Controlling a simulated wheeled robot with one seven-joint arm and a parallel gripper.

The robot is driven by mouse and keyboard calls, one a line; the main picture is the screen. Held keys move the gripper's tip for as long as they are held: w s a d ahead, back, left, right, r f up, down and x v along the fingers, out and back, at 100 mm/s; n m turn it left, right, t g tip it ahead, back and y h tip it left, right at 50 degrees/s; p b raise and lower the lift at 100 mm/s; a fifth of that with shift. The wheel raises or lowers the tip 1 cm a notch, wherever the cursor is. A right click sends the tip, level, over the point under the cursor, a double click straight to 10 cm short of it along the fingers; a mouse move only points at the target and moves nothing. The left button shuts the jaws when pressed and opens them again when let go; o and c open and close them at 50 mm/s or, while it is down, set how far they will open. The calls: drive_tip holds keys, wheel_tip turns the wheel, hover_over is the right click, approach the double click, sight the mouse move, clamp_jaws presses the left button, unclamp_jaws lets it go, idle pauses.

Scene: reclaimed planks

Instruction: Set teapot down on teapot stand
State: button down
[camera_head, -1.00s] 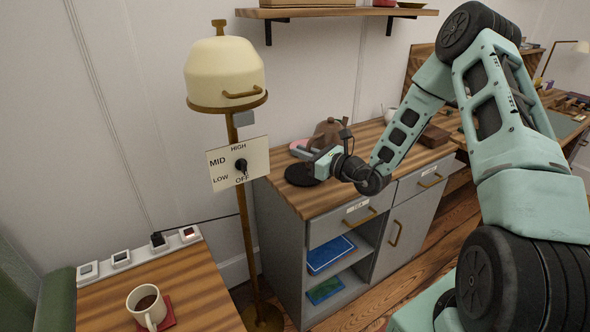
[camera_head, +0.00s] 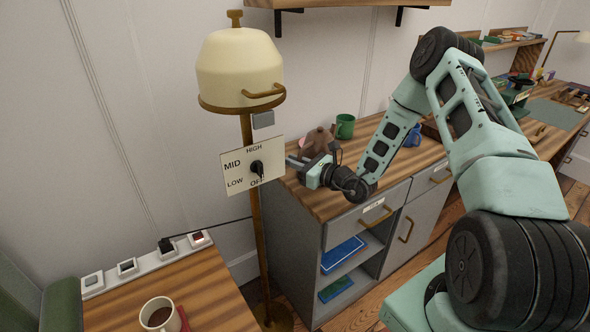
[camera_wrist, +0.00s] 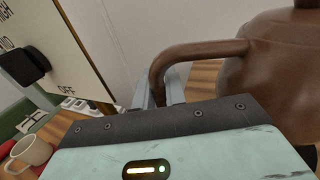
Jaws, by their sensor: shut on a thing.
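The brown teapot (camera_head: 318,142) is at the left end of the grey cabinet's wooden top, partly behind my gripper (camera_head: 298,161). In the wrist view the teapot's body (camera_wrist: 285,60) fills the upper right, and its curved handle (camera_wrist: 205,48) runs down to my fingers (camera_wrist: 165,88). My gripper is shut on the handle, and the teapot looks roughly upright. I cannot tell whether its base touches anything. No teapot stand shows clearly; a dark patch under the teapot at the wrist view's lower right is too cut off to identify.
A control panel with a knob (camera_head: 257,168) on a brass-coloured post stands close left of my gripper. A green mug (camera_head: 345,126) and a blue mug (camera_head: 413,136) stand farther back on the cabinet. A coffee mug (camera_head: 160,315) is on the near table.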

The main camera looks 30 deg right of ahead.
drive_tip(key=shift+f, duration=1.45)
drive_tip(key=c, duration=1.5)
unclamp_jaws()
drive_tip(key=shift+f, duration=0.1)
drive_tip(key=shift+o, duration=0.2)
